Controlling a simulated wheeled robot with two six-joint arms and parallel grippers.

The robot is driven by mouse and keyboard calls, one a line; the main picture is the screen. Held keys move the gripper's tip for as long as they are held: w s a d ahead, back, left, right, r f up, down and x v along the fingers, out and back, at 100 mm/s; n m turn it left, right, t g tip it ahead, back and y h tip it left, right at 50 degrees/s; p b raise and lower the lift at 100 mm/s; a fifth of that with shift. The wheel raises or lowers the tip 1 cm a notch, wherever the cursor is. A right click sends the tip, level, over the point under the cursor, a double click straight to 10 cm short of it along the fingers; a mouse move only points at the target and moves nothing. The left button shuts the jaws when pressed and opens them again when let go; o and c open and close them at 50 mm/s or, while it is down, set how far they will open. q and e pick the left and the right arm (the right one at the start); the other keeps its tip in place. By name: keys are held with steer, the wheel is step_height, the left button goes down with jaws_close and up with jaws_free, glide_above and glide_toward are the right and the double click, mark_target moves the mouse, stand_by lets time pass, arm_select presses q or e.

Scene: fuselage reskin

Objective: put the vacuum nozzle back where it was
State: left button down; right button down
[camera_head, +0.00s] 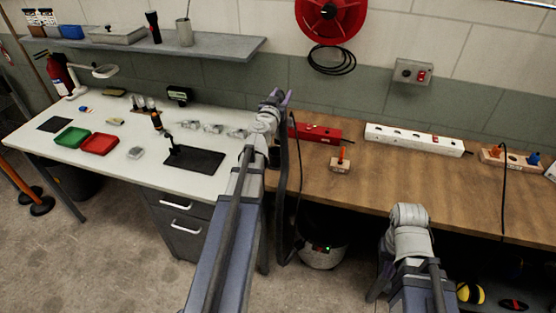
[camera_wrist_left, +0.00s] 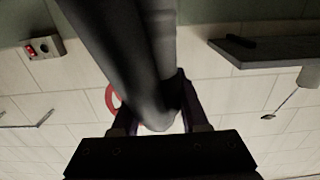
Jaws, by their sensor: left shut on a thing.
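My left gripper (camera_head: 282,98) is raised over the gap between the white bench and the wooden bench. It is shut on a thick dark tube, which appears to be the vacuum nozzle (camera_wrist_left: 130,55) and fills the space between the fingers in the left wrist view. In the head view, a dark tube (camera_head: 281,190) hangs below this gripper toward the floor, partly hidden by my arm. The vacuum canister (camera_head: 322,256), with a green light, stands on the floor under the wooden bench. My right gripper (camera_head: 374,291) is low at the front, its fingers mostly hidden by my arm.
The wooden bench (camera_head: 380,190) holds a red rail (camera_head: 318,134), a white rail (camera_head: 415,139) and a small wooden block (camera_head: 340,164). The white bench (camera_head: 120,180) holds trays and a black mat (camera_head: 194,159). A red reel (camera_head: 330,15) hangs on the wall.

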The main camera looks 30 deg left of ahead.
arm_select(q)
steer(key=shift+s+a, duration=0.25)
steer(key=shift+a, duration=0.2)
step_height(320, 180, down, 10)
steer(key=b, duration=1)
steer(key=shift+c, duration=2.1)
jaws_free()
steer(key=shift+f, duration=0.1)
